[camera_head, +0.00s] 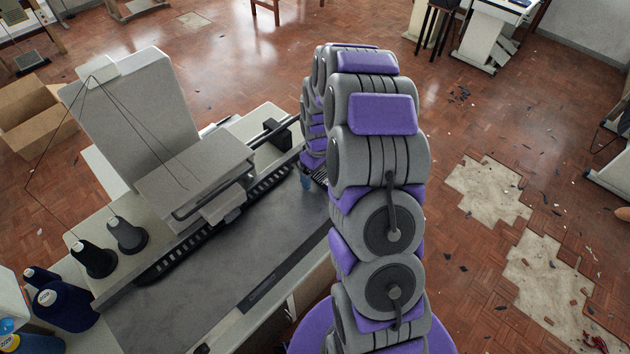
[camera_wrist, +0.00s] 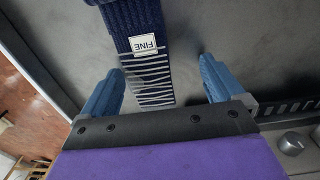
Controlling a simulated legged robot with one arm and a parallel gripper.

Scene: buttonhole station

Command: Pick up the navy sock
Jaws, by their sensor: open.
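The navy sock (camera_wrist: 125,22) lies on a grey worktop in the wrist view. It is ribbed knit, with thin white stripes toward its near end and a white label reading FINE, upside down. My gripper (camera_wrist: 160,80) is open, its two blue fingers apart on either side of the striped end. The fingers do not touch the sock, and the height between them and the worktop is hard to judge. In the head view a blue finger (camera_head: 306,182) shows beside my arm, which mostly hides the sock's spot.
A grey sewing machine (camera_head: 200,180) stands along the worktop (camera_head: 215,285), left of my arm. Dark thread cones (camera_head: 94,258) and navy spools (camera_head: 64,308) stand at the left. A cardboard box (camera_head: 38,118) is on the floor. The parquet floor at right has broken patches.

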